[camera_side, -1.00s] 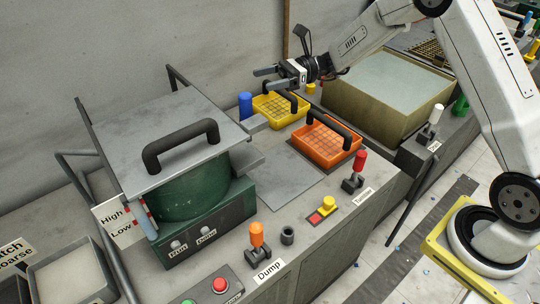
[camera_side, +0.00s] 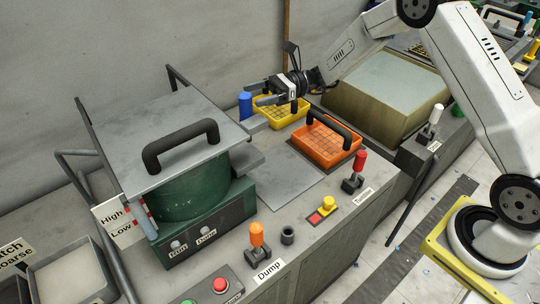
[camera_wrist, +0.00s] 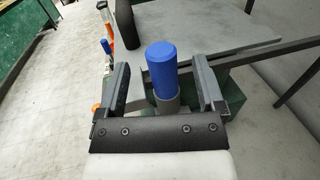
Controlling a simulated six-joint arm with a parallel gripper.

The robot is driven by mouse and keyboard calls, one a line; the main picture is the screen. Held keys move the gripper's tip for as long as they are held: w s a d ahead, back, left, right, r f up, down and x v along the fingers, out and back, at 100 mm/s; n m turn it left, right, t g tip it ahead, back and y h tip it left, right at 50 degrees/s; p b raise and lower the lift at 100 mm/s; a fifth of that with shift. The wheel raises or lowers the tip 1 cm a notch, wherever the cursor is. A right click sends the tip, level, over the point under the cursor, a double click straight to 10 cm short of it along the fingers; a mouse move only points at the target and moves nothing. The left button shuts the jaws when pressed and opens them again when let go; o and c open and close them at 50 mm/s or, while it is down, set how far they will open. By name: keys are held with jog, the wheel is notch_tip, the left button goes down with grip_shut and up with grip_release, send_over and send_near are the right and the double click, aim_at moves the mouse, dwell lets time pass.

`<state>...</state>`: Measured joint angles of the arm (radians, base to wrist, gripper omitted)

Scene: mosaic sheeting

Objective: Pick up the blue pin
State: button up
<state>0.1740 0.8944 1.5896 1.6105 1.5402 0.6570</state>
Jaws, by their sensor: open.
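The blue pin (camera_side: 245,105) stands upright behind the yellow tray, beside the green drum machine. In the wrist view the blue pin (camera_wrist: 160,68) shows between my two fingers, its lower end in a grey holder (camera_wrist: 167,103). My gripper (camera_side: 253,93) is open in the side view, its fingers pointing left toward the pin. In the wrist view my gripper (camera_wrist: 163,85) has one finger on each side of the pin, with gaps visible. I cannot tell whether the pin lies fully within finger reach.
A yellow tray (camera_side: 300,118) sits under my gripper, and an orange tray (camera_side: 333,156) with a black handle stands in front. The green drum (camera_side: 195,190) with a grey lid (camera_side: 130,135) is close left of the pin. A flat plate (camera_side: 280,180) lies clear in the middle.

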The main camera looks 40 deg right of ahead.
jog(key=shift+x, duration=2.65)
jog(key=shift+d, duration=0.1)
jog(key=shift+r, duration=0.1)
grip_shut()
